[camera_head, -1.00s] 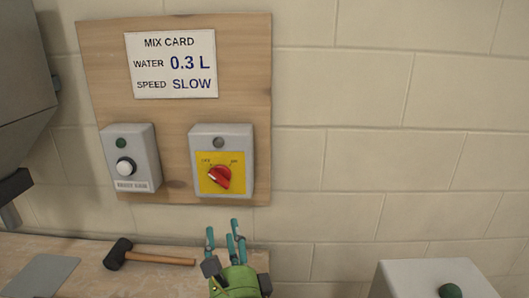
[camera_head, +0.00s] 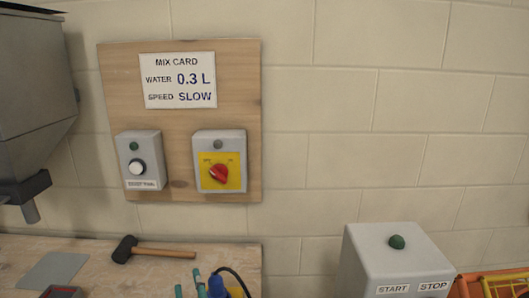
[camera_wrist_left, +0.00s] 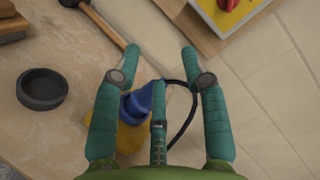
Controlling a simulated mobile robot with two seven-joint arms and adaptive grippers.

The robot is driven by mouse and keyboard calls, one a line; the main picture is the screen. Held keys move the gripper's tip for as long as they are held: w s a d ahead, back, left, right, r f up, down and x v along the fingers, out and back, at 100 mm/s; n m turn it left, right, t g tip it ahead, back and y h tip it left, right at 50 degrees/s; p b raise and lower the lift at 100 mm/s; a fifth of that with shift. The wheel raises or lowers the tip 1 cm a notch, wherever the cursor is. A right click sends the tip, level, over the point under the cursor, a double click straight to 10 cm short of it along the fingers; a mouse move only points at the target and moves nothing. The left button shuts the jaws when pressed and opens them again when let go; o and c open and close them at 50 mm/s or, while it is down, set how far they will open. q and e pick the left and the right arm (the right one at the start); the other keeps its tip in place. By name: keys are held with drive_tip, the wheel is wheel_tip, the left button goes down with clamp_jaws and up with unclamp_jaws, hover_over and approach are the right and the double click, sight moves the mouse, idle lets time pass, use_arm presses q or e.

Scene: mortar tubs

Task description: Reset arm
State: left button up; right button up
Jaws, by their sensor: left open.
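My left gripper (camera_head: 188,284) shows only its teal fingertips at the bottom edge of the head view, over the workbench. In the left wrist view its fingers (camera_wrist_left: 160,60) are spread apart with nothing held between them. A blue and yellow object (camera_wrist_left: 132,128) with a black cable lies beyond the fingers, partly hidden by them; its blue top (camera_head: 216,286) also shows in the head view. My right gripper is in neither view.
A mallet (camera_head: 150,251) lies on the workbench (camera_head: 95,255) below a wooden board (camera_head: 180,120) with a mix card and two switch boxes. A grey hopper (camera_head: 30,90) hangs left. A START/STOP box (camera_head: 390,260) stands right. A black dish (camera_wrist_left: 42,88) sits on the bench.

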use_arm(q)
drive_tip(key=s+a+f+n+g+h, duration=0.1)
drive_tip(key=s+a+f+n+g, duration=0.25)
drive_tip(key=s+f+n, duration=0.35)
drive_tip(key=s+a+f+n+g+h, duration=0.1)
drive_tip(key=s+a+f+n+g, duration=0.25)
drive_tip(key=f, duration=0.55)
drive_tip(key=s+d+f+n+g+h, duration=0.1)
drive_tip(key=s+f+n+g+h, duration=0.15)
drive_tip(key=s, duration=0.55)
drive_tip(key=s+d+f+n+g+h, duration=0.1)
drive_tip(key=s+f+n+g+h, duration=0.2)
drive_tip(key=s, duration=0.4)
wheel_tip(320, 180, down, 24)
drive_tip(key=s+f+g, duration=0.1)
drive_tip(key=s+g, duration=0.1)
drive_tip(key=s+a+f+g+y, duration=0.1)
drive_tip(key=s+a+f, duration=0.2)
drive_tip(key=s+f, duration=1)
drive_tip(key=s, duration=0.2)
drive_tip(key=shift+s, duration=0.35)
